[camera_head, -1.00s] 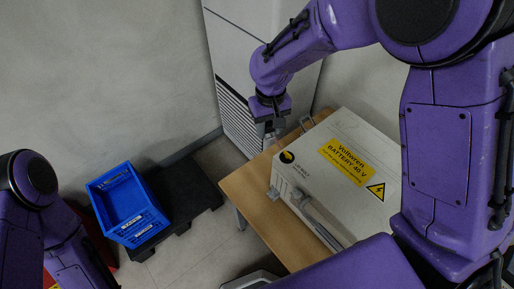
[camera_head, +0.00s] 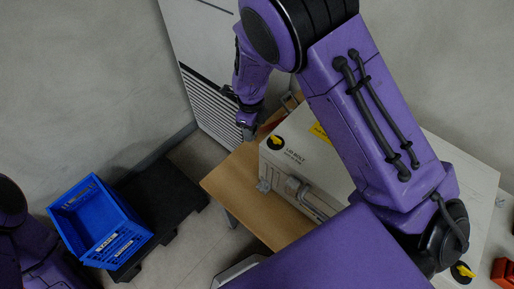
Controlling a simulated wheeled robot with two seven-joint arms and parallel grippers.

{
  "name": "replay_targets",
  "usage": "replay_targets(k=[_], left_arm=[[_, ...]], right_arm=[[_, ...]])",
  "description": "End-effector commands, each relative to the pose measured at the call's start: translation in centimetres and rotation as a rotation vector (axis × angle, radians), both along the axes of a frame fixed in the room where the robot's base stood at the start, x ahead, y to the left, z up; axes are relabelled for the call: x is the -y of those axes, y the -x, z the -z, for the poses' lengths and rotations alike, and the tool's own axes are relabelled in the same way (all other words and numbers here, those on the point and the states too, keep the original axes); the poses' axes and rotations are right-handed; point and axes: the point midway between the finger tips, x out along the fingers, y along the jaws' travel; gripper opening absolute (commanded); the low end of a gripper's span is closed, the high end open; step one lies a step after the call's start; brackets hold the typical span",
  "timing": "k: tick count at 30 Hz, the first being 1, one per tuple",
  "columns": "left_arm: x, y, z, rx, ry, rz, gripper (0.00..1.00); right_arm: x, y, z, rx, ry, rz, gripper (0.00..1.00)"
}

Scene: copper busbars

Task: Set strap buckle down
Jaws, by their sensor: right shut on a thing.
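My right gripper (camera_head: 247,129) is at the table's back left edge, next to the upper left corner of the white battery box (camera_head: 283,161). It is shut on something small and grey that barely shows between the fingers. I take it for the strap buckle, but its shape is too small to make out. My right upper arm crosses in front of the box and hides much of its lid. Metal latch parts (camera_head: 301,190) show on the box's front side. Only part of my left arm shows at the lower left, and its gripper is out of view.
The wooden table (camera_head: 232,184) has a bare strip left of the box. A grey cabinet (camera_head: 196,55) stands behind the table. A red object (camera_head: 503,272) is at the far right.

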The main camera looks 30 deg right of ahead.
Motion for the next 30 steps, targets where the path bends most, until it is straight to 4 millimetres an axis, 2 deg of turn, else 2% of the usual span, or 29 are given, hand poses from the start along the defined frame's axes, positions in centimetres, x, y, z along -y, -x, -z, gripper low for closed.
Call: replay_targets(k=[1, 3, 6, 12, 21, 30], left_arm=[[0.0, 0.0, 0.8, 0.0, 0.0, 0.0, 0.0], [0.0, 0.0, 1.0, 0.0, 0.0, 0.0, 0.0], [0.0, 0.0, 1.2, 0.0, 0.0, 0.0, 0.0], [0.0, 0.0, 1.7, 0.0, 0.0, 0.0, 0.0], [0.0, 0.0, 2.0, 0.0, 0.0, 0.0, 0.0], [0.0, 0.0, 2.0, 0.0, 0.0, 0.0, 0.0]], right_arm=[[0.2, 0.0, 1.1, 0.001, 0.005, 0.095, 0.06], [0.5, -0.1, 1.7, 0.005, 0.008, 0.211, 0.06], [0.6, -0.1, 2.5, 0.005, 0.01, 0.297, 0.06], [0.7, 0.0, 6.9, 0.004, 0.009, 0.316, 0.06], [0.7, 0.0, 11.6, 0.005, 0.009, 0.313, 0.06], [0.6, -0.1, 12.0, 0.007, 0.009, 0.311, 0.06]])
